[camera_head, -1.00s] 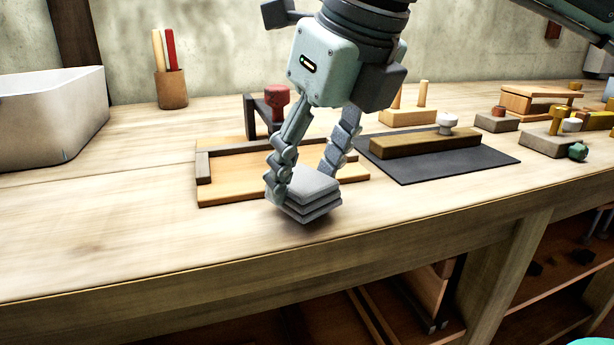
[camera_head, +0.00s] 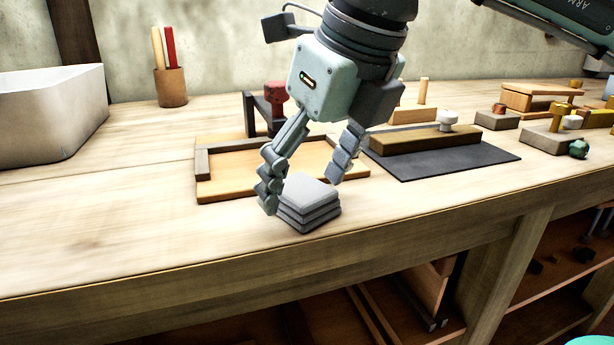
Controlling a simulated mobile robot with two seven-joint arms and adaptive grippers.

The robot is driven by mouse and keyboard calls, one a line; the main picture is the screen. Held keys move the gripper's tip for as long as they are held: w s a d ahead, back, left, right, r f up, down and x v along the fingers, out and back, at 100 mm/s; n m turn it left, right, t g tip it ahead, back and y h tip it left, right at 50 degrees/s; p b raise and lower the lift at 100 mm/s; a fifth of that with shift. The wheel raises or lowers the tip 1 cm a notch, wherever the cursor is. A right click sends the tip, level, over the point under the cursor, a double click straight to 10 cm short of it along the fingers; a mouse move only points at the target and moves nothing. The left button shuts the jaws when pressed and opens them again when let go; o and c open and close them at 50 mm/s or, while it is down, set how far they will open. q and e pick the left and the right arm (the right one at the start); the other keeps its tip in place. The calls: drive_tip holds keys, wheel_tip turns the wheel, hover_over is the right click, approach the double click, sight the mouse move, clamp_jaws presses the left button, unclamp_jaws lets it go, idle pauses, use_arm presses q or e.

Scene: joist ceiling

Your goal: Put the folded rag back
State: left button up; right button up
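The folded rag (camera_head: 310,203) is a grey stack of several layers. It lies flat on the wooden bench top near the front edge, just in front of the wooden tray (camera_head: 235,187). My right gripper (camera_head: 302,198) is over the rag with its fingers spread apart. The left finger is close beside the rag's left side, and the right finger stands clear behind its right corner. The gripper is open and holds nothing. My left gripper is not in view.
A dark mat (camera_head: 470,165) with a wooden block (camera_head: 425,140) lies to the right. A red-knobbed clamp (camera_head: 275,97) stands behind the tray. A pale bin (camera_head: 50,115) and a pencil cup (camera_head: 171,88) stand at the left. The bench's left front is clear.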

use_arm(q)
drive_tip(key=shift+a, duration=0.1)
use_arm(e)
drive_tip(key=shift+r, duration=0.1)
drive_tip(key=shift+s+d+r, duration=0.1)
drive_tip(key=shift+r, duration=0.6)
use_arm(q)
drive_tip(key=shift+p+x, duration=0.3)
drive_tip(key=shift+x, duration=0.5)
use_arm(e)
drive_tip(key=v, duration=1)
drive_tip(key=shift+s+r, duration=0.2)
drive_tip(key=shift+r, duration=0.15)
drive_tip(key=shift+d, duration=0.1)
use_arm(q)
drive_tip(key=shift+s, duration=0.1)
use_arm(e)
drive_tip(key=shift+s, duration=0.1)
